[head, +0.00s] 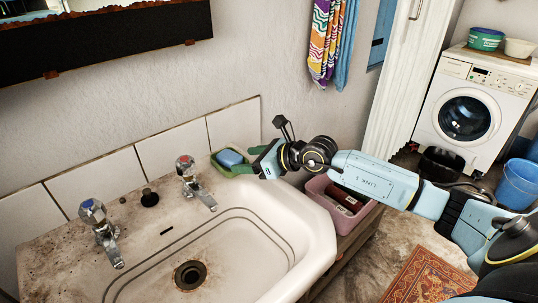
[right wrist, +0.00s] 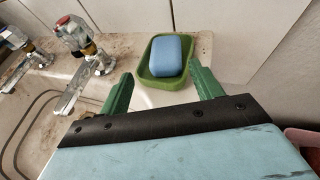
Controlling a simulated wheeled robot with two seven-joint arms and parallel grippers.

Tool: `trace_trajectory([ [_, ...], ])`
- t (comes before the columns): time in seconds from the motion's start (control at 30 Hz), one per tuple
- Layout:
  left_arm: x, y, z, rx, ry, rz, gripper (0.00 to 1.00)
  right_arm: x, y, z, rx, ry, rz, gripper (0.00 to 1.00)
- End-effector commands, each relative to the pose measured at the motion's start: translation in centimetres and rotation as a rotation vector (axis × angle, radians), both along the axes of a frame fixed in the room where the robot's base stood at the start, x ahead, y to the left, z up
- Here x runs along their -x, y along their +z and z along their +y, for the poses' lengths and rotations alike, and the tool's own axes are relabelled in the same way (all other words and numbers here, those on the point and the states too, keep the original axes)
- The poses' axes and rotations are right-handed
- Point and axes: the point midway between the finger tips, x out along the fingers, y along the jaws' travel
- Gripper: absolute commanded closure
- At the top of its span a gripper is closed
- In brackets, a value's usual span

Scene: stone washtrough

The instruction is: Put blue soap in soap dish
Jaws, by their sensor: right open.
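The blue soap (head: 230,158) lies in the green soap dish (head: 241,169) on the back right corner of the washtrough. In the right wrist view the blue soap (right wrist: 169,55) rests inside the green dish (right wrist: 145,73), within its rim. My right gripper (head: 254,160) is at the right side of the dish. In the right wrist view its two green fingers (right wrist: 160,82) are spread apart with nothing between them, and the dish lies just beyond the fingertips. My left gripper is not in view.
Two taps stand on the trough's back ledge, the nearer one to the dish at its left (head: 195,182). The basin (head: 255,235) is empty. A pink tub (head: 345,222) with items stands right of the trough, below my right arm. A tiled wall (head: 160,157) is behind the dish.

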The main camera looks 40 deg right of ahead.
Motion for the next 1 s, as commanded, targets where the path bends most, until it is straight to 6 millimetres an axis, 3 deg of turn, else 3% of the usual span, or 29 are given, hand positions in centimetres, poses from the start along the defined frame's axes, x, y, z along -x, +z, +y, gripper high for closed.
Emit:
trace_trajectory([
  [0.2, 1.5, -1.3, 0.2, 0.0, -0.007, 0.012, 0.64, 3.6, 1.7, -2.0, 0.003, 0.0, 0.003, 0.35],
  [0.4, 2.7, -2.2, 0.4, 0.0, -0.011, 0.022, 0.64, 5.9, 2.9, -3.3, 0.001, -0.001, 0.001, 0.35],
  [0.63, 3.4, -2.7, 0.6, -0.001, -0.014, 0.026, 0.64, 7.2, 3.6, -4.0, -0.001, 0.0, -0.002, 0.35],
  [1.0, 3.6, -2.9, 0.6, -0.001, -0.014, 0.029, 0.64, 7.4, 3.8, -4.0, -0.003, 0.001, -0.004, 0.35],
])
